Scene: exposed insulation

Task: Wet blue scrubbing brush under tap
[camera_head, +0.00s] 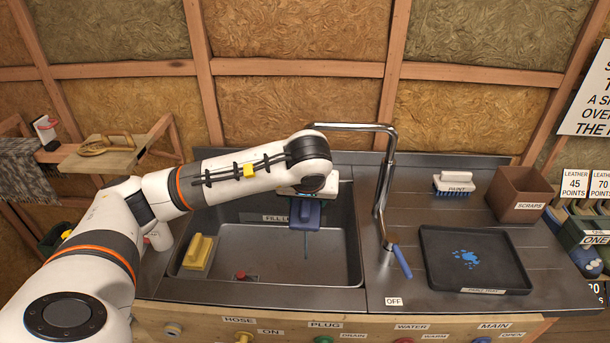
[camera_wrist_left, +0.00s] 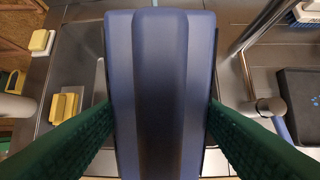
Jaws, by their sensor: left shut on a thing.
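The blue scrubbing brush (camera_head: 305,214) hangs over the sink basin (camera_head: 262,240), below my left wrist. My left gripper (camera_wrist_left: 160,108) is shut on it, with a green finger on each side; the brush (camera_wrist_left: 160,60) fills the middle of the left wrist view. A thin dark blue streak shows below the brush. The chrome tap (camera_head: 386,172) stands at the sink's right edge. Its spout reaches left above my arm, and its outlet is hidden behind the arm. The tap's blue-gripped lever (camera_head: 402,262) points down and right, above a label reading OFF (camera_head: 394,301). My right gripper is out of view.
A yellow brush (camera_head: 198,252) and a red object (camera_head: 242,275) lie in the basin. Right of the tap are a black tray (camera_head: 440,275) with a blue splash, a white brush (camera_head: 453,182) and a brown scraps box (camera_head: 517,193). Labelled knobs line the front edge.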

